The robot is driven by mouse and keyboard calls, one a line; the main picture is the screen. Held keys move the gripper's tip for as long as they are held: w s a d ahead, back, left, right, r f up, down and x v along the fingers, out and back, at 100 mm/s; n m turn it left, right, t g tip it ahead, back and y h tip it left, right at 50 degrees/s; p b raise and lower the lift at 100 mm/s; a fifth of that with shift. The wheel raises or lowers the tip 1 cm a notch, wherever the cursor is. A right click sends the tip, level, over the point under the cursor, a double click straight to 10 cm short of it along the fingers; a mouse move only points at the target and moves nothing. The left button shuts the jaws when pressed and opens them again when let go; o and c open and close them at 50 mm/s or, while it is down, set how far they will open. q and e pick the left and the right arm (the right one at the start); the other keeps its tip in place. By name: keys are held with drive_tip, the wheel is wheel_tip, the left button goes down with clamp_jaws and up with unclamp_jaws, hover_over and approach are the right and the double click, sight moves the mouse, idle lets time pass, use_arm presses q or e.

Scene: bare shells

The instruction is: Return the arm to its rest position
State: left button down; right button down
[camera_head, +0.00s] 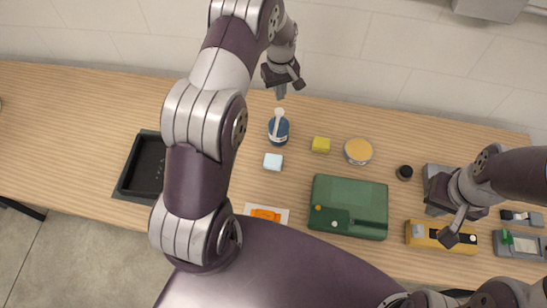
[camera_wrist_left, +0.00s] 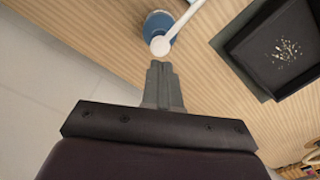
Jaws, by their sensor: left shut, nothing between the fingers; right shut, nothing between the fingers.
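My left arm crosses the head view from the bottom left up to the back edge of the table. Its gripper (camera_head: 280,94) is shut and empty, above the table's back edge behind the blue jar (camera_head: 278,132). In the left wrist view the shut fingers (camera_wrist_left: 160,68) show close together with nothing between them. They point toward the blue jar (camera_wrist_left: 158,24), across which a white round-ended stick (camera_wrist_left: 178,28) lies. My right gripper (camera_head: 453,230) is shut and empty at the right, over the yellow device.
A black tray (camera_head: 142,170) lies left of my left arm. The wooden table also holds a light blue block (camera_head: 273,162), a yellow block (camera_head: 321,145), an orange-lidded tin (camera_head: 358,151), a green case (camera_head: 348,192) and a yellow device (camera_head: 425,235).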

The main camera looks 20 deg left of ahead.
use_arm(q)
drive_tip(key=shift+r, duration=0.8)
use_arm(e)
drive_tip(key=shift+r, duration=0.5)
